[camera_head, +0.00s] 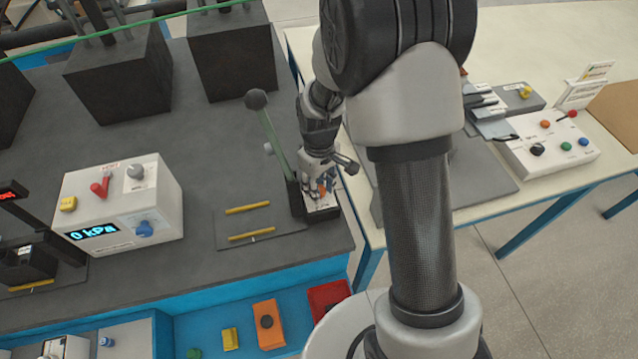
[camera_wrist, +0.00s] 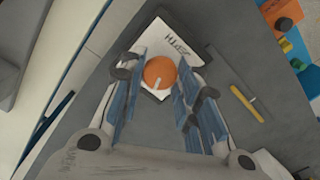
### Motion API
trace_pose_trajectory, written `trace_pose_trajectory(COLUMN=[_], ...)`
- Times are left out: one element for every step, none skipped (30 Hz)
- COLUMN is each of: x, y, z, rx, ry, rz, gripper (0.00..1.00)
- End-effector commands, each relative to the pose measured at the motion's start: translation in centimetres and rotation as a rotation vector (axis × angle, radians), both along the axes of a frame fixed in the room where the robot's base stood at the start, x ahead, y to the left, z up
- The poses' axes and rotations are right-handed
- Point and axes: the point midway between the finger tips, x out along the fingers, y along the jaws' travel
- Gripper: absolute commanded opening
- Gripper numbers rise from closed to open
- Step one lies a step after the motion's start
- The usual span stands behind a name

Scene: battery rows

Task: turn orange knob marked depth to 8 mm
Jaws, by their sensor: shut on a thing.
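The orange knob (camera_wrist: 160,72) sits on a white plate (camera_wrist: 172,29) with dark lettering that reads "DEPTH". A short white pointer mark shows on the knob's lower edge in the wrist view. My gripper (camera_wrist: 160,78) has its blue-padded fingers on both sides of the knob, shut on it. In the head view my gripper (camera_head: 325,186) points down at the plate on the dark bench's right edge, and covers most of the knob. Scale numbers cannot be read.
A green lever with a black ball (camera_head: 257,99) stands just left of my gripper. Yellow rods (camera_head: 248,208) lie left of the plate. A white box (camera_head: 120,205) shows "0 kPa". A second table (camera_head: 480,185) stands right.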

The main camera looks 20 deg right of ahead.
Motion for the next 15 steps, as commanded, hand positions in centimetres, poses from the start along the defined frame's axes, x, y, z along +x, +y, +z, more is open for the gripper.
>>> trace_pose_trajectory(x=[0.0, 0.0, 0.0, 0.0, 0.01, 0.01, 0.01, 0.01, 0.01, 0.01, 0.02, 0.02, 0.01, 0.02, 0.02], y=[0.0, 0.0, 0.0, 0.0, 0.0, 0.0, 0.0, 0.0, 0.0, 0.0, 0.0, 0.0, 0.0, 0.0, 0.0], z=[0.07, 0.07, 0.07, 0.07, 0.06, 0.07, 0.06, 0.06, 0.06, 0.06, 0.06, 0.06, 0.05, 0.05, 0.05], rx=[0.0, 0.0, 0.0, 0.0, 0.0, 0.0, 0.0, 0.0, 0.0, 0.0, 0.0, 0.0, 0.0, 0.0, 0.0], ry=[0.0, 0.0, 0.0, 0.0, 0.0, -0.001, -0.001, -0.001, -0.001, -0.001, -0.001, -0.001, -0.001, -0.001, -0.001], rz=[-0.041, -0.066, -0.098, -0.121, -0.144, -0.173, -0.193, -0.212, -0.236, -0.253, -0.268, -0.288, -0.3, -0.312, -0.326], gripper=[0.06, 0.06, 0.06, 0.06, 0.06, 0.06, 0.06, 0.06, 0.06, 0.06, 0.06, 0.06, 0.06, 0.06, 0.06])
